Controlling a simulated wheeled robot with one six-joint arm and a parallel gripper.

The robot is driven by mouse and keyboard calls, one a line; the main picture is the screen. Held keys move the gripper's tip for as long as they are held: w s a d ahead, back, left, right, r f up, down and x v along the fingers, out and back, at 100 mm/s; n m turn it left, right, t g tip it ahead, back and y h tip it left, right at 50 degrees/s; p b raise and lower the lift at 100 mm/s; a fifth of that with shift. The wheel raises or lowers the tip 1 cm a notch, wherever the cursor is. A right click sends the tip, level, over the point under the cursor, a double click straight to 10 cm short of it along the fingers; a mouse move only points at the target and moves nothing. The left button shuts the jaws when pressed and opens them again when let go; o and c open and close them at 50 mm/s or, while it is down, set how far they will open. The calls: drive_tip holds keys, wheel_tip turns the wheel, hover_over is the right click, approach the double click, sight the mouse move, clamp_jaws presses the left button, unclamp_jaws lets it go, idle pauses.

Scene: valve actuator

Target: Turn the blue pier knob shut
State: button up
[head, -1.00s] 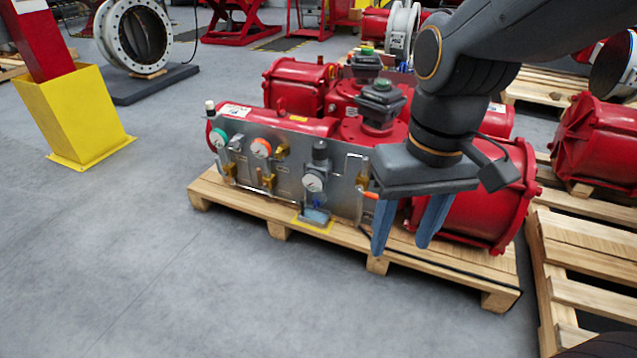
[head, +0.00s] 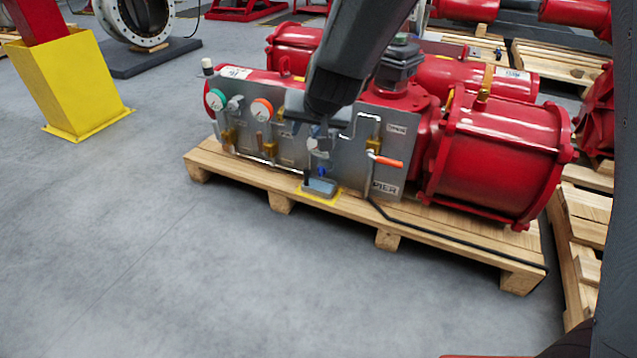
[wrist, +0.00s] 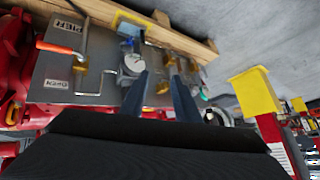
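The blue pier knob (head: 321,171) is a small blue piece low on the grey panel, under a round gauge (head: 318,147) and above a small grey-blue block. In the wrist view, which is upside down, a small blue spot that looks like the knob (wrist: 129,43) shows beyond the gauge (wrist: 134,64). My gripper (wrist: 160,76) is open, its two blue fingers apart with nothing seen between them. The fingers point at the panel near the gauge. In the head view my dark wrist covers the panel above the knob and largely hides the fingers.
An orange-handled lever (head: 387,161) sits right of the knob, above the PIER label (head: 384,188). Other gauges and brass valves (head: 268,148) are to the left. The red actuator (head: 500,150) stands on a wooden pallet (head: 410,232). The floor in front is clear.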

drive_tip(key=w+a+f+m+t+h+b, duration=0.15)
drive_tip(key=w+a+f+t+b, duration=0.3)
drive_tip(key=w+f, duration=0.65)
drive_tip(key=m+t+h+b, duration=0.3)
drive_tip(key=h+b, duration=0.1)
drive_tip(key=b, duration=0.4)
approach(320, 171)
drive_tip(key=w+a+r, duration=0.1)
drive_tip(key=a+r, duration=0.3)
drive_tip(key=r, duration=0.2)
wheel_tip(320, 171, down, 9)
drive_tip(key=d+m+t+h+b, duration=0.1)
drive_tip(key=d+t+h+b, duration=0.1)
drive_tip(key=h+b, duration=0.2)
drive_tip(key=shift+b+x, duration=2.1)
drive_tip(key=shift+x, duration=1.4)
drive_tip(key=shift+d+r, duration=0.2)
clamp_jaws()
